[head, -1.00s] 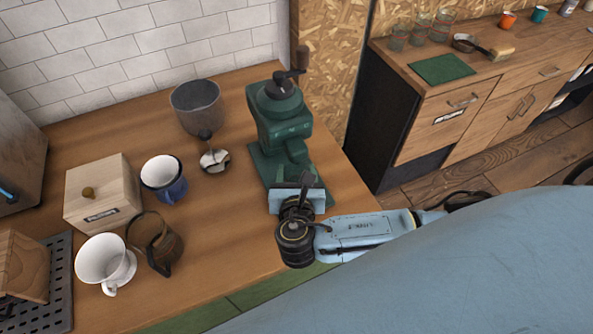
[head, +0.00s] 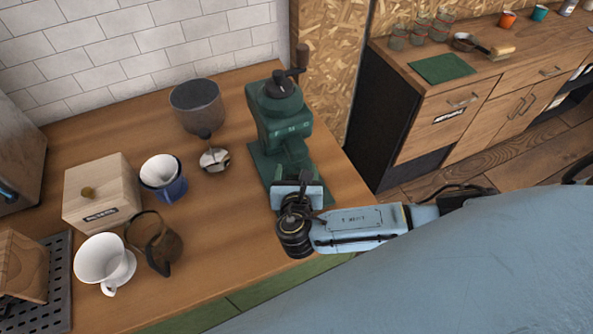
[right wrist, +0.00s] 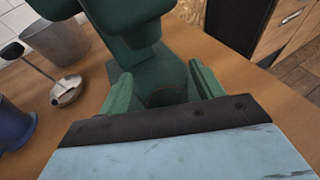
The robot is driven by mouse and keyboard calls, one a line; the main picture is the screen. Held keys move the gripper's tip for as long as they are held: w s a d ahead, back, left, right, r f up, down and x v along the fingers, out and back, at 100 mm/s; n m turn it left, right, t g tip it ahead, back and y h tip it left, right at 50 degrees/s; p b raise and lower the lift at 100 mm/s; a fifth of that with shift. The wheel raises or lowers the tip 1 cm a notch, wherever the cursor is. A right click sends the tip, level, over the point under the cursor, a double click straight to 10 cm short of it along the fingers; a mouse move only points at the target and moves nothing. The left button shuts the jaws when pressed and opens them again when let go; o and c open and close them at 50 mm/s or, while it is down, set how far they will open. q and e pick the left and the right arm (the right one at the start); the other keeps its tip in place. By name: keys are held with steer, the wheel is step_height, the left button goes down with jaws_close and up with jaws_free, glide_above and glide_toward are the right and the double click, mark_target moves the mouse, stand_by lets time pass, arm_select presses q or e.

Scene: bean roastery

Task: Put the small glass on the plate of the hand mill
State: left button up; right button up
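The green hand mill (head: 278,118) stands upright near the right end of the wooden counter, its plate (head: 262,165) low at the front. My right gripper (head: 297,180) is at the front of the mill, low over the plate. In the right wrist view its two green fingers (right wrist: 163,82) are apart, on either side of a rounded dark green shape. I cannot tell whether that shape is the small glass or the mill seen between the fingers. No small glass shows clearly on the near counter. My left gripper is out of view.
Glass jars (head: 420,30) stand on the far counter. The counter's front middle is clear.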

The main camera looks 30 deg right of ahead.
steer(key=shift+o, duration=0.8)
steer(key=shift+r, duration=0.15)
steer(key=v, duration=1.2)
